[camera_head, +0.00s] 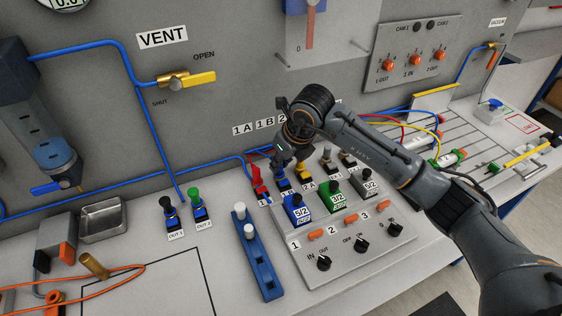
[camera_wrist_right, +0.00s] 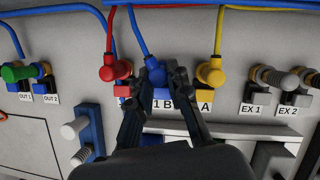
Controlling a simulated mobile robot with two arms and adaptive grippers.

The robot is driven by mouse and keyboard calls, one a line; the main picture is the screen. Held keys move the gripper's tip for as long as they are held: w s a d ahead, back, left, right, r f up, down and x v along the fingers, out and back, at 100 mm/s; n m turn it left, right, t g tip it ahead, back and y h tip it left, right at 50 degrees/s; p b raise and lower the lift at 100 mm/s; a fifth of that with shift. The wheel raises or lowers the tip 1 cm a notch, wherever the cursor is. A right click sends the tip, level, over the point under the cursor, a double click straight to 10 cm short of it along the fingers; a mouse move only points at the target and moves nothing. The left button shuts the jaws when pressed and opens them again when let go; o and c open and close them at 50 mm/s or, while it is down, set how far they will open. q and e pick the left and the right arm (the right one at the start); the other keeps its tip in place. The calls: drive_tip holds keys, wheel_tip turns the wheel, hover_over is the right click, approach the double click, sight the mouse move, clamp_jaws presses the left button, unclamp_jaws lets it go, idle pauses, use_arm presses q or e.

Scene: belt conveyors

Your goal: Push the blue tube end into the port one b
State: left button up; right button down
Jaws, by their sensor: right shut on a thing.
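My right gripper (camera_head: 286,164) reaches down over the row of ports on the valve panel, and in the right wrist view (camera_wrist_right: 164,84) its fingers are closed around the blue tube end (camera_wrist_right: 154,71). The blue tube (camera_wrist_right: 138,28) rises from it. The port one b (camera_wrist_right: 162,94) is a blue block with a "1B" label, directly beneath the tube end. The fingers hide the lower part of the tube end, so I cannot tell how deep it sits. My left gripper is in neither view.
A red elbow fitting (camera_wrist_right: 115,69) stands close on the left and a yellow elbow fitting (camera_wrist_right: 210,71) close on the right. Metal fittings (camera_wrist_right: 272,77) are at EX 1 and EX 2. A blue rail with pegs (camera_head: 263,262) and valve blocks (camera_head: 331,198) stand in front.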

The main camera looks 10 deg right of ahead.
drive_tip(key=shift+f+b, duration=0.65)
drive_tip(key=shift+b, duration=0.1)
idle(1.4)
drive_tip(key=c, duration=0.8)
unclamp_jaws()
drive_tip(key=shift+r, duration=0.15)
drive_tip(key=shift+r+p, duration=1.8)
drive_tip(key=shift+r, duration=1.65)
drive_tip(key=shift+f, duration=0.1)
